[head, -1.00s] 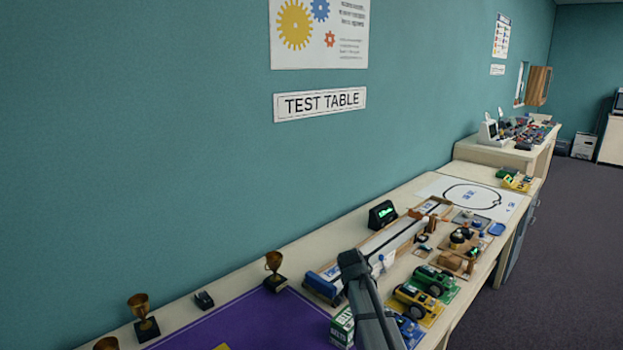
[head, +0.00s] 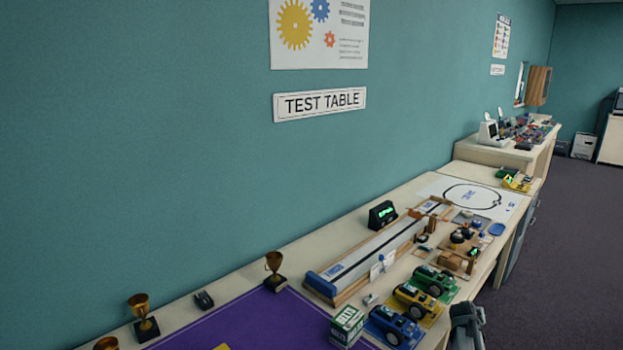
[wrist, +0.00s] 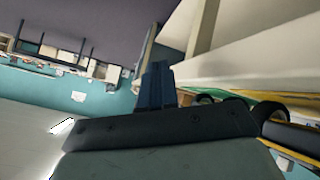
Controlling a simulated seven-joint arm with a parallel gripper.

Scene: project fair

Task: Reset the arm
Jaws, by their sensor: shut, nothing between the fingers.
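My gripper (wrist: 158,78) shows in the wrist view as two dark blue fingers held together, with nothing between them. The wrist view is tilted, with the pale table edge (wrist: 250,65) close to the right of the fingers. In the head view, a grey part of my arm shows at the bottom right, by the front edge of the test table (head: 240,290). I cannot make out the fingertips there.
Blue (head: 393,327), yellow (head: 417,303) and green (head: 434,282) toy cars stand near the table's front edge, close to my arm. A green-and-white box (head: 347,325) is left of the blue car. A long track (head: 375,250) lies behind them. Trophies (head: 143,318) stand at the left.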

